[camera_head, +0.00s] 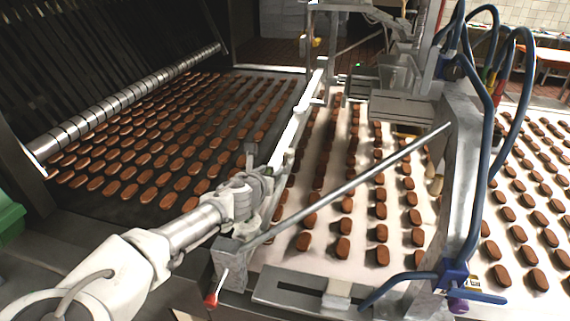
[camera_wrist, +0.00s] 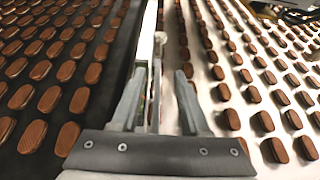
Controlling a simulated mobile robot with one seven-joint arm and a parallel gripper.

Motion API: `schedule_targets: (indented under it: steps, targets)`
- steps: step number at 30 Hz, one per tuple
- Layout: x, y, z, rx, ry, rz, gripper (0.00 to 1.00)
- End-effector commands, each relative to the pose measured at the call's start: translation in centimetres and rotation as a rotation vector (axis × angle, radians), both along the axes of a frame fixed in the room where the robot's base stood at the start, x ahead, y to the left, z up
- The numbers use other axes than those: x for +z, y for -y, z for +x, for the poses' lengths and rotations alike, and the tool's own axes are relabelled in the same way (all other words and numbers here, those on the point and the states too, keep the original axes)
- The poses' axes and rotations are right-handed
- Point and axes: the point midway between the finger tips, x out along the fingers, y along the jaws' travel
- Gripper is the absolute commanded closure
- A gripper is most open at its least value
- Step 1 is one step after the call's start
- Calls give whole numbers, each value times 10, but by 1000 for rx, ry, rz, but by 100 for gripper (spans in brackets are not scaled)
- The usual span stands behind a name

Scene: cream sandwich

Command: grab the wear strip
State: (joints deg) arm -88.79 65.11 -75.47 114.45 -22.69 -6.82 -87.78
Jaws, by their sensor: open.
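A long, narrow white strip, which looks like the wear strip (camera_head: 298,122), runs along the divide between the dark belt and the white belt. In the wrist view the pale strip (camera_wrist: 148,38) runs away from me, up from between my fingers. My gripper (camera_head: 264,161) is at the near end of the strip in the head view. In the wrist view my gripper (camera_wrist: 160,76) is open, one finger on each side of the strip's line. I cannot tell whether either finger touches it. The strip's near end is partly hidden by my gripper.
Rows of brown biscuits lie on the dark belt (camera_head: 112,208) at left and the white belt (camera_head: 270,254) at right. A slanted metal rod (camera_head: 350,185) crosses close to the right of my gripper. A metal frame with blue hoses (camera_head: 487,130) stands further right.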

Motion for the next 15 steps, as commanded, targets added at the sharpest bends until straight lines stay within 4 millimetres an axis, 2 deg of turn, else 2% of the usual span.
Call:
schedule_targets:
  steps: [5, 15]
  targets:
    - [-4, 0, 14, 12, 5, -16, 55]
    - [-27, 12, 70, 9, 3, -12, 55]
